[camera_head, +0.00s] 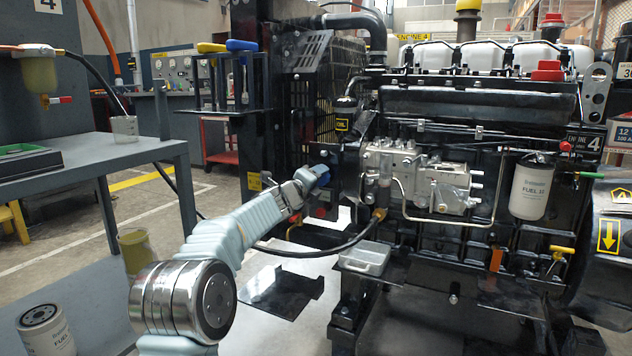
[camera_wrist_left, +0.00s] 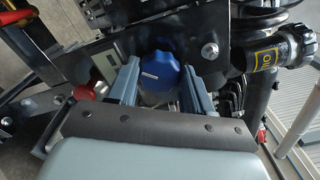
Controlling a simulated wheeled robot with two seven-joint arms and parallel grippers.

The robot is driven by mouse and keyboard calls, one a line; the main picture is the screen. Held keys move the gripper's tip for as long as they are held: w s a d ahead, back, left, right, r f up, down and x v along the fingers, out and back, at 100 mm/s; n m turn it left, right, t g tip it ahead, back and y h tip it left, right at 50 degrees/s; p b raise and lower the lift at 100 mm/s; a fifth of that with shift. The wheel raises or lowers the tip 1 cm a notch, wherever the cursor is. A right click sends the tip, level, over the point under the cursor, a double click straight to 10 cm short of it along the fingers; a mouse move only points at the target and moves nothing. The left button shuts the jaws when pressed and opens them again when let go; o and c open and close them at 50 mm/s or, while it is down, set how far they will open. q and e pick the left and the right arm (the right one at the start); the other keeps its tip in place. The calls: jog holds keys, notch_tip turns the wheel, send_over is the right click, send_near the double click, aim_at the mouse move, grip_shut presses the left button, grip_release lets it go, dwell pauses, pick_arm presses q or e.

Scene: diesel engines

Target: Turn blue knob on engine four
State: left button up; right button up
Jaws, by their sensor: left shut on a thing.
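The blue knob (camera_wrist_left: 160,73) sits on the front of engine four, with a white mark on its face. In the left wrist view it lies between the two fingers of my left gripper (camera_wrist_left: 159,85), which is shut on it. In the head view my left arm reaches from the lower left to the engine's left side, where the left gripper (camera_head: 308,183) meets the blue knob (camera_head: 322,175). The knob is partly hidden there by the gripper. Engine four (camera_head: 480,105) is black, with a number 4 plate at right. My right gripper is not in view.
A grey bench (camera_head: 90,155) stands at left, and a tool rack (camera_head: 225,110) with yellow and blue handles stands behind my arm. A black hose (camera_head: 330,250) runs below the gripper. A clear tray (camera_head: 364,257) sits on a low ledge. A red part (camera_wrist_left: 82,92) is left of the fingers.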

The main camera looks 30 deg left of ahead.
pick_arm(q)
jog(key=shift+d+f, duration=0.1)
jog(key=shift+f, duration=0.05)
jog(key=o, duration=1)
jog(key=shift+o, duration=0.2)
jog(key=s+b, duration=0.3)
jog(key=s, duration=1)
jog(key=shift+s, duration=0.4)
